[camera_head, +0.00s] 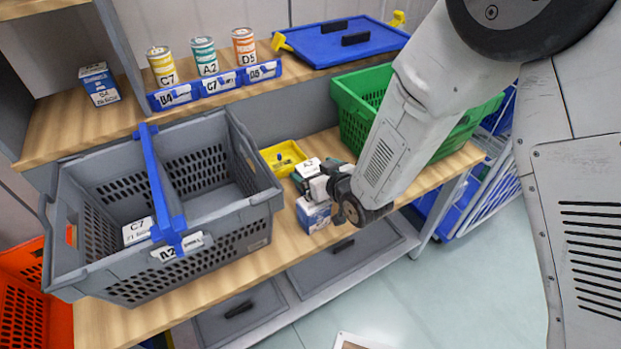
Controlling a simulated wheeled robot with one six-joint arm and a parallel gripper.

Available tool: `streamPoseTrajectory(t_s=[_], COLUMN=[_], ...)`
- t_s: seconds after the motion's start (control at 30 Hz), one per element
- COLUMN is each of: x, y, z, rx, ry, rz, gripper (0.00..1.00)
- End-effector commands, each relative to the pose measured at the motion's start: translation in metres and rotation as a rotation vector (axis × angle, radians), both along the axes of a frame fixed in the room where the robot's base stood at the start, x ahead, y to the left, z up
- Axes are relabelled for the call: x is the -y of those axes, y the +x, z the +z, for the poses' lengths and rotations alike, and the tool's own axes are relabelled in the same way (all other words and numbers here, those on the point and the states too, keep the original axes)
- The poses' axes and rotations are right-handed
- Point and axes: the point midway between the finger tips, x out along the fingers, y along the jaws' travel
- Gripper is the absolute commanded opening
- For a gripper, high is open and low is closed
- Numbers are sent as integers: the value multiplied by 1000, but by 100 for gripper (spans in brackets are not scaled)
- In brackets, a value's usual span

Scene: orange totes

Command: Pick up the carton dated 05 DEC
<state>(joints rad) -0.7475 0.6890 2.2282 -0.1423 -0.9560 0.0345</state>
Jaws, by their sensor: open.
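My gripper (318,188) is open, at the front part of the wooden bench, right of the grey crate. A small blue-and-white carton (311,216) stands on the bench directly at the gripper, partly covered by it; I cannot tell whether they touch. A small white item (303,168) and something dark green lie just behind, partly hidden. Another blue-and-white carton (100,85) stands on the upper shelf at the left. No date of 05 DEC can be read on any carton.
The grey crate (225,213) with a blue divider (160,185) fills the bench's left. A yellow tray (284,157) and a green crate (352,103) stand behind my gripper and arm. Several cans stand behind a blue label rail (215,87). A blue lid (338,45) lies on the upper shelf.

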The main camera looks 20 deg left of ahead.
Motion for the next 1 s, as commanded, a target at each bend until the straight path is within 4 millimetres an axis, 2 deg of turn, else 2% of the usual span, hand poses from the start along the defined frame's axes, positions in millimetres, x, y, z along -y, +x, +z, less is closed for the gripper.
streamPoseTrajectory(t_s=[0.2, 0.27, 0.47, 0.5, 0.77, 0.87, 1.0], x=[-1, -1, -1, -1, -1, -2, -1], y=[1, 0, 0, 1, 1, 1, 1], z=[0, 0, 0, 0, 3, 11, 31], rx=[0, 0, 0, 1, 2, 3, 5], ry=[0, 0, 0, 0, 1, 2, 3], rz=[0, 0, 0, 0, 1, 0, 1], gripper=[89, 75, 20, 17, 17, 17, 17])
